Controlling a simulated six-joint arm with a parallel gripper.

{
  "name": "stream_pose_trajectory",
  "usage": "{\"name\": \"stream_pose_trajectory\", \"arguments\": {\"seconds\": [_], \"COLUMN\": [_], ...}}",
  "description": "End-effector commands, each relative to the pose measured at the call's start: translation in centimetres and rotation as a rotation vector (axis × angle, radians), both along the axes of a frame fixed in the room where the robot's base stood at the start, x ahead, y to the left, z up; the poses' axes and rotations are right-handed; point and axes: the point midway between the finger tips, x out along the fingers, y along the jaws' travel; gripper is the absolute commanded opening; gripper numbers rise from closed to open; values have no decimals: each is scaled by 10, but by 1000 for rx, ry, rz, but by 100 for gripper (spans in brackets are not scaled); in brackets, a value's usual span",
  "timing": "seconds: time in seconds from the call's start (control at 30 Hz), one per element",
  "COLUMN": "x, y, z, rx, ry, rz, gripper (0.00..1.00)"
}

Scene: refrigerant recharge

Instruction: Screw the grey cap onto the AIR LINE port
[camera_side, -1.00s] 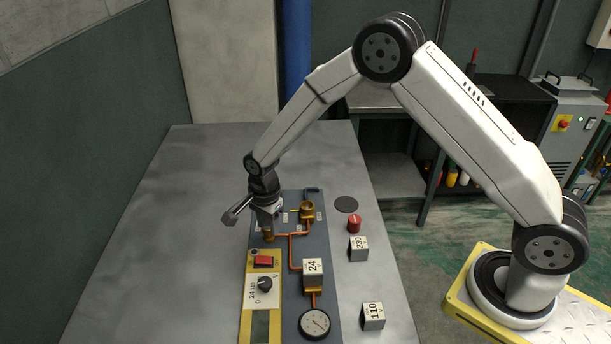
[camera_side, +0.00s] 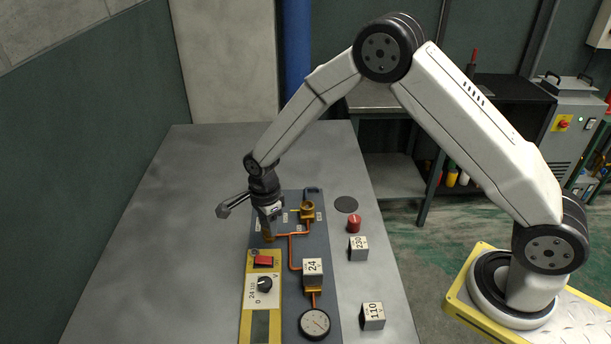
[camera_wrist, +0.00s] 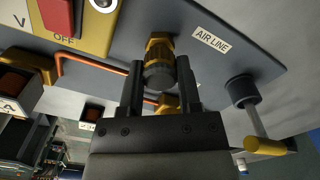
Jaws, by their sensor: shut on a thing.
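The grey cap (camera_wrist: 158,76) shows in the wrist view as a dark cylinder between the fingers of my gripper (camera_wrist: 160,80). It sits at the end of the brass AIR LINE port (camera_wrist: 158,47), in line with it and seemingly touching; how far it is threaded on cannot be told. The AIR LINE label (camera_wrist: 211,39) is on the panel beside the port. In the side view my gripper (camera_side: 267,232) points down over the same brass fitting at the panel's left edge, and its fingers hide the cap.
A second brass port (camera_side: 307,210) stands to the right on the dark panel (camera_side: 325,260). A red cap (camera_side: 354,224), a dark disc (camera_side: 346,204) and blocks marked 230 (camera_side: 358,249) and 110 (camera_side: 372,316) lie right of it. The red switch (camera_side: 263,261) is close in front.

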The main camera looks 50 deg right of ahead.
Motion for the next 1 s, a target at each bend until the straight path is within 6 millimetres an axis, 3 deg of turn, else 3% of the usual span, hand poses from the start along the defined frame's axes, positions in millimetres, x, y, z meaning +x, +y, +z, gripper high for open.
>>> {"name": "stream_pose_trajectory", "arguments": {"seconds": [0.6, 0.63, 0.73, 0.97, 1.0], "x": [-2, -2, -2, -1, -1], "y": [0, 0, 0, 0, 0], "z": [-4, -4, -3, -2, -2], "rx": [-2, -2, -1, 0, 0], "ry": [5, 5, 4, 3, 3], "rz": [-295, -293, -292, -290, -290], "gripper": [0, 53, 84, 84, 97]}}
